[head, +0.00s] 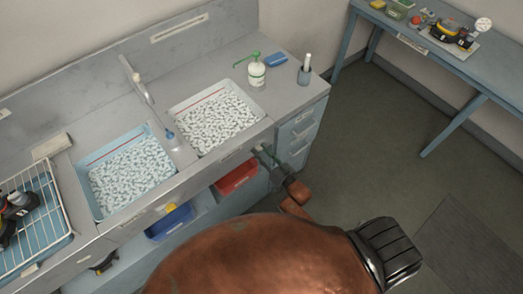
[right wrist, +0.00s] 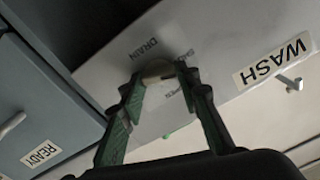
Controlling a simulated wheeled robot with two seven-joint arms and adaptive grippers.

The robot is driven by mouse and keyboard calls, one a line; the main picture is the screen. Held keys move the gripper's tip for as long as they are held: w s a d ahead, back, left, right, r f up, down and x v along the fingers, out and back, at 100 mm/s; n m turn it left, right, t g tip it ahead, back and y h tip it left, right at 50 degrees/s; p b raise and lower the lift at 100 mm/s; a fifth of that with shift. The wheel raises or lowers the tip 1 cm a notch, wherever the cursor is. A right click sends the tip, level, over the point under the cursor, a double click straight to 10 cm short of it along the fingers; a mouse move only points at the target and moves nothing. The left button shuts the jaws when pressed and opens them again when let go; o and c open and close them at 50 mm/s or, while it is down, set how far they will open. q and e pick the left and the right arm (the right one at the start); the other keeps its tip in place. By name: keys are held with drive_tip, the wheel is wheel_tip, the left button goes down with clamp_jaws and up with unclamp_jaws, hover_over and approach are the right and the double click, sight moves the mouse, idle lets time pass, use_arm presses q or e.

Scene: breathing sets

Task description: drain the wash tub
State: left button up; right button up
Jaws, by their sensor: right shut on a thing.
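Two tubs are set in the grey sink counter: a white one (head: 214,121) on the right and a light blue one (head: 129,170) on the left, both full of whitish, foam-like contents. My right gripper (head: 266,153) is at the counter's front panel, just before the white tub. In the right wrist view, my right gripper (right wrist: 160,80) is shut on a pale round knob (right wrist: 157,70) beside the letters DRAIN. A WASH label (right wrist: 272,62) is on the same panel. The fingers partly cover other lettering near the knob. My left gripper is not in view.
A green-topped pump bottle (head: 256,72), a blue block (head: 276,59) and a small grey bottle (head: 304,72) stand right of the white tub. Red (head: 237,177) and blue (head: 170,221) bins sit under the counter. A wire rack (head: 45,210) is at left. The floor at right is clear.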

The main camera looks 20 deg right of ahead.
drive_tip(key=m+p, duration=0.1)
drive_tip(key=m, duration=0.3)
drive_tip(key=shift+d+m+p, duration=0.1)
drive_tip(key=shift+m+p, duration=0.2)
drive_tip(key=m, duration=0.4)
drive_tip(key=shift+f, duration=0.15)
drive_tip(key=shift+m, duration=0.3)
drive_tip(key=o, duration=1.2)
drive_tip(key=shift+c, duration=0.2)
drive_tip(key=v, duration=1.2)
